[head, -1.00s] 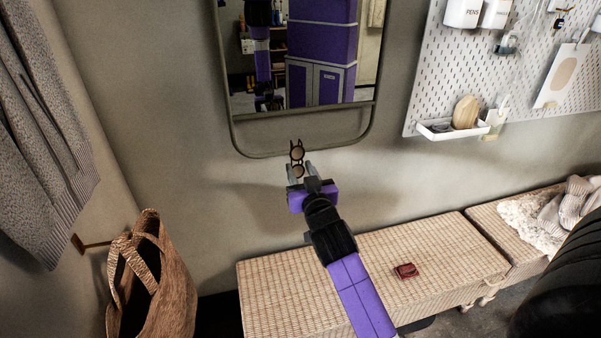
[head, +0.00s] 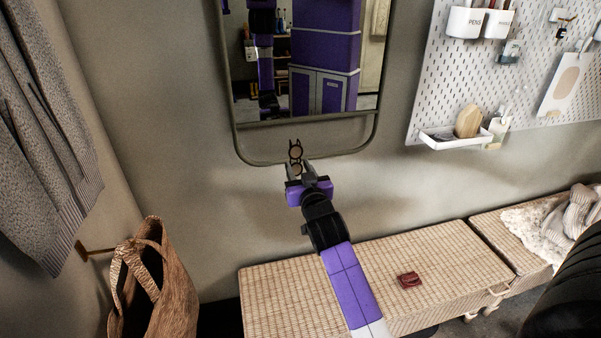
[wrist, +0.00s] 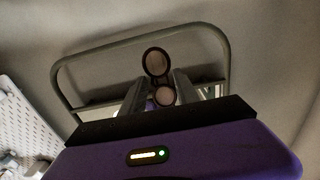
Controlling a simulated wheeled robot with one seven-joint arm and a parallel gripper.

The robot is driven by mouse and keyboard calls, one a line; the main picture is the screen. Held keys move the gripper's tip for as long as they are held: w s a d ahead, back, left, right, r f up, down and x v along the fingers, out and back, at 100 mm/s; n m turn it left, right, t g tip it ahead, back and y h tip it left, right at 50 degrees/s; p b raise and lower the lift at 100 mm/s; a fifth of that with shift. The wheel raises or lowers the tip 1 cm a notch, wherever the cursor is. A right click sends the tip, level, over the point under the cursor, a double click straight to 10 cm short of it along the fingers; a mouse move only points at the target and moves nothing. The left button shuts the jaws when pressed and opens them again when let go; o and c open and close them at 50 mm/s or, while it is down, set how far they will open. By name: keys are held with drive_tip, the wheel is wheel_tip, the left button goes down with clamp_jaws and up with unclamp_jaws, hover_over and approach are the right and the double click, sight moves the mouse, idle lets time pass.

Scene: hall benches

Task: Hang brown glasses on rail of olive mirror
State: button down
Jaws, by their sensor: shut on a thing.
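The brown glasses (head: 296,153) are held upright in my gripper (head: 301,172), one lens above the other. In the wrist view the glasses (wrist: 157,64) stand between the two fingers of my gripper (wrist: 155,92), which is shut on them. The olive mirror (head: 238,140) hangs on the wall behind and above. Its rail (head: 310,118) runs across the lower part of the frame, above the glasses in the head view. In the wrist view the rail (wrist: 98,107) is partly hidden by my fingers. I cannot tell the gap between glasses and mirror frame.
A wicker bench (head: 290,300) with a dark red item (head: 409,280) stands below. A woven bag (head: 160,285) and a grey knit garment (head: 45,150) hang at left. A white pegboard (head: 440,80) with a small tray (head: 455,139) is on the right wall.

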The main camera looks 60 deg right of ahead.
drive_tip(key=shift+b+x, duration=0.4)
drive_tip(key=shift+x, duration=3.95)
drive_tip(key=shift+f, duration=0.1)
wheel_tip(320, 180, down, 9)
drive_tip(key=b, duration=0.7)
drive_tip(key=shift+f+b, duration=0.2)
drive_tip(key=shift+b, duration=0.15)
drive_tip(key=c, duration=0.8)
unclamp_jaws()
drive_tip(key=shift+c, duration=0.2)
